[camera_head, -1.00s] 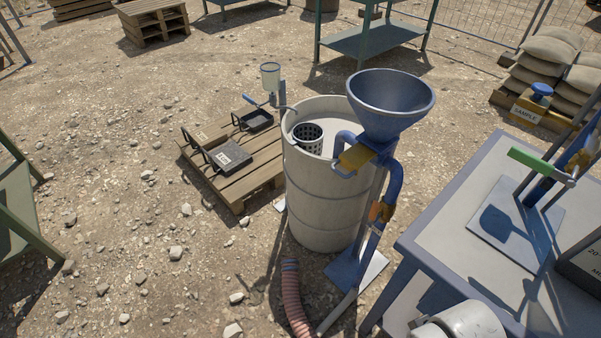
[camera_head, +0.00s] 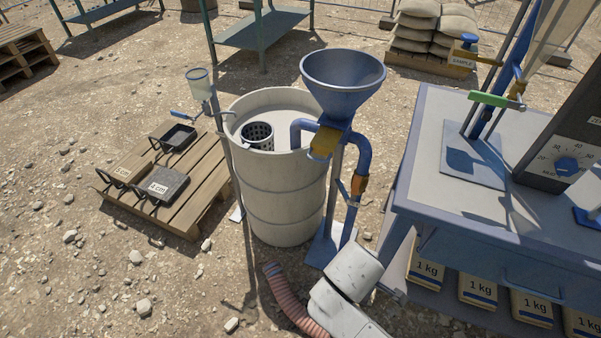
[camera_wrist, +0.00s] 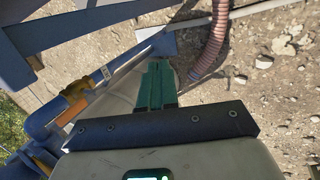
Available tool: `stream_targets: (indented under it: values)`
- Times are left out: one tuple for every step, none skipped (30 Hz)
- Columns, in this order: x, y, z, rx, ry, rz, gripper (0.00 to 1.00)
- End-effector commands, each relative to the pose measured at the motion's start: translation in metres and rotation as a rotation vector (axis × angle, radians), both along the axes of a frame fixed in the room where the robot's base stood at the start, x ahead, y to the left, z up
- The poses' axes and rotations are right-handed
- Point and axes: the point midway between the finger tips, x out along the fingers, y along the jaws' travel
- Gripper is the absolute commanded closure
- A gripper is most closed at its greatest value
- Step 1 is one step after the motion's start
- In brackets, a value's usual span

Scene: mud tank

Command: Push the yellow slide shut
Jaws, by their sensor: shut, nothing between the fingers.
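The yellow slide (camera_head: 325,142) sticks out at the lower front of the blue funnel (camera_head: 343,82), above the white barrel's near right rim. How far out it stands is hard to judge. My gripper (camera_wrist: 157,80) shows in the wrist view with its green fingers shut and empty. It points toward the ground and the foot of the funnel stand, apart from the slide. Yellow-orange parts lie left of the fingers there, but I cannot tell which is the slide. In the head view my white arm shows low in front of the stand; my fingers are not distinguishable there.
The white barrel (camera_head: 283,205) stands behind the funnel stand. An orange valve (camera_head: 358,184) sits on the blue pipe. A blue-grey table (camera_head: 430,180) stands close on the right. A ribbed hose (camera_head: 290,300) lies on the ground. A pallet (camera_head: 205,190) is left of the barrel.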

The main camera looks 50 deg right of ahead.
Motion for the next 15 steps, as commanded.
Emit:
stream_targets:
  values:
    - [0.005,-0.004,-0.002,-0.038,0.015,0.03,1.0]
    - [0.007,-0.006,-0.003,-0.063,0.026,0.047,1.0]
    - [0.01,-0.01,-0.003,-0.1,0.043,0.074,1.0]
    - [0.013,-0.013,-0.002,-0.129,0.057,0.096,1.0]
    - [0.016,-0.015,-0.002,-0.161,0.071,0.118,1.0]
    - [0.021,-0.019,-0.001,-0.208,0.094,0.154,1.0]
    - [0.025,-0.022,-0.001,-0.246,0.114,0.182,1.0]
    - [0.03,-0.025,0.001,-0.287,0.137,0.212,1.0]
    - [0.036,-0.028,0.003,-0.347,0.171,0.257,1.0]
    - [0.042,-0.03,0.005,-0.393,0.199,0.293,1.0]
    - [0.048,-0.032,0.007,-0.442,0.228,0.328,1.0]
    - [0.055,-0.033,0.011,-0.507,0.271,0.375,1.0]
    - [0.062,-0.034,0.014,-0.555,0.304,0.411,1.0]
    - [0.068,-0.034,0.017,-0.605,0.339,0.446,1.0]
    - [0.077,-0.033,0.022,-0.669,0.385,0.491,1.0]
